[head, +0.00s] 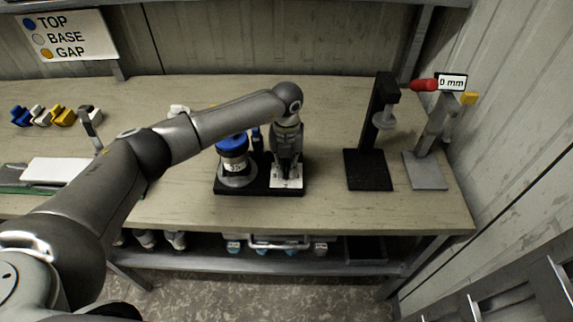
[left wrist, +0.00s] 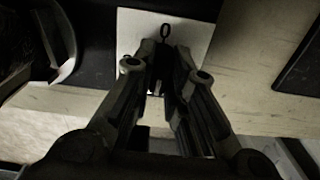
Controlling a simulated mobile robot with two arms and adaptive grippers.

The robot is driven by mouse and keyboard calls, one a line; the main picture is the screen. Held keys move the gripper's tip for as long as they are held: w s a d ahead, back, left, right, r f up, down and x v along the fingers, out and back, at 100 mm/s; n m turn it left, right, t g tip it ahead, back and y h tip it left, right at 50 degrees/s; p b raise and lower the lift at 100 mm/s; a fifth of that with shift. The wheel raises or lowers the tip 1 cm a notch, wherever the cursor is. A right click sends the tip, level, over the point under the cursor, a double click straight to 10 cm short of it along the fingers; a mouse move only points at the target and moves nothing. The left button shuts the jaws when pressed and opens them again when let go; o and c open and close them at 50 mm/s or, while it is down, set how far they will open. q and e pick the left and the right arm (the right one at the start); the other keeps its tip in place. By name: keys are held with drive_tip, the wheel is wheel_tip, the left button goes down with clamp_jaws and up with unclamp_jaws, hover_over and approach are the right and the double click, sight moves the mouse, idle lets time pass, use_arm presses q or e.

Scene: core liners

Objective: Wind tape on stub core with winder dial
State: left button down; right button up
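The winder has a black base (head: 257,188) on the bench, with a grey round flange (head: 238,178) at its left. On the flange stands an upright core (head: 235,161) with a blue top (head: 232,142). A white dial plate (head: 287,183) lies on the base's right part. My left gripper (head: 286,170) points down over this plate. In the left wrist view its fingertips (left wrist: 165,50) are close together around a dark piece, with a thin black loop (left wrist: 165,31) showing beyond them over the white plate (left wrist: 205,25). Whether they press on the piece is unclear. My right gripper is out of view.
A black stand (head: 370,168) and a grey stand (head: 427,170) with a "0 mm" sign (head: 452,82) are at the right. Small blue, white and yellow pieces (head: 40,116) and a white board (head: 55,171) are at the left. The front right bench is clear.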

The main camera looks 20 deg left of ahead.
use_arm(q)
drive_tip(key=shift+s+f, duration=0.1)
drive_tip(key=shift+f, duration=0.05)
drive_tip(key=m+b, duration=0.2)
drive_tip(key=b, duration=0.1)
drive_tip(key=shift+f+m, duration=0.25)
drive_tip(key=shift+m, duration=0.05)
drive_tip(key=m+b, duration=0.5)
drive_tip(key=m, duration=0.1)
drive_tip(key=shift+b, duration=0.35)
drive_tip(key=m+b, duration=0.3)
drive_tip(key=m, duration=0.1)
drive_tip(key=shift+m, duration=0.4)
drive_tip(key=shift+s+m+b, duration=0.1)
drive_tip(key=shift+m+b, duration=1.1)
drive_tip(key=shift+m, duration=0.7)
drive_tip(key=c, duration=1.4)
unclamp_jaws()
drive_tip(key=shift+r, duration=0.15)
drive_tip(key=shift+c, duration=0.2)
